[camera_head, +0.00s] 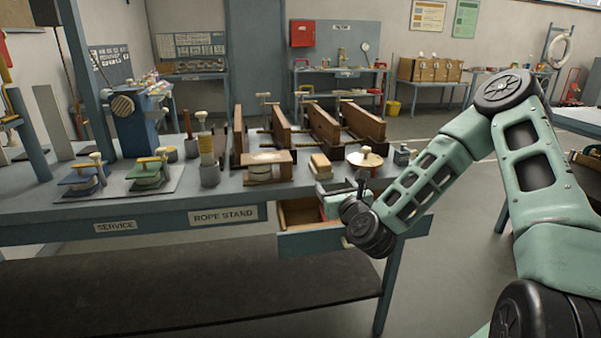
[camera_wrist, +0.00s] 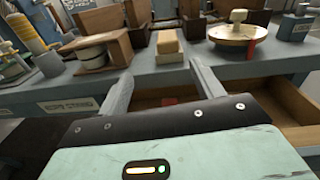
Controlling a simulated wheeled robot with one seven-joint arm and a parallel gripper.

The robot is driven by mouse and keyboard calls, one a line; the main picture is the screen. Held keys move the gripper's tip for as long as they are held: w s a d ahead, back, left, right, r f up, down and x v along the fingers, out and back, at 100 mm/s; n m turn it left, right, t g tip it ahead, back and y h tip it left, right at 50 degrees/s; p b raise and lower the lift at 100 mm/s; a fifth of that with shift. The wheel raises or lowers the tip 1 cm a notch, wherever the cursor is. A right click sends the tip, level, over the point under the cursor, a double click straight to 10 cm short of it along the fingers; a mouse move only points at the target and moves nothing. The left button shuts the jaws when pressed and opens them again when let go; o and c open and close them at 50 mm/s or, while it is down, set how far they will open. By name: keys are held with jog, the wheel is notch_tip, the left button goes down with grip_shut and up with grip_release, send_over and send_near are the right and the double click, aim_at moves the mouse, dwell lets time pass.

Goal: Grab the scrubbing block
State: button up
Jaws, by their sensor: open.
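The likely scrubbing block, a small tan block with a paler lower part (camera_head: 320,163), sits near the front edge of the blue-grey bench (camera_head: 225,190). In the wrist view the block (camera_wrist: 168,46) stands beyond and between my two fingers. My gripper (camera_wrist: 160,72) is open and empty, with its fingertips short of the bench edge and apart from the block. In the head view my wrist is in front of the bench, over the open drawer, and the fingers are hard to make out.
A wooden box-like stand with a coil (camera_head: 268,168) is left of the block. A round dish with a knob (camera_head: 365,160) is on the right. An open drawer (camera_head: 300,243) with something red inside juts out below. Tall wooden boards (camera_head: 325,125) stand behind.

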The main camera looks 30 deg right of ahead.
aim_at(321, 159)
jog(key=shift+m+h, duration=0.5)
jog(key=shift+m, duration=0.1)
jog(key=p+x, duration=0.1)
jog(key=x, duration=0.5)
jog(key=p+x, duration=0.1)
jog(key=x, duration=0.4)
jog(key=p+x, duration=0.1)
jog(key=x, duration=0.5)
jog(key=shift+w+d, duration=0.25)
jog(key=shift+d, duration=0.25)
jog(key=shift+f, duration=0.1)
jog(key=shift+c, duration=0.3)
jog(key=c, duration=1)
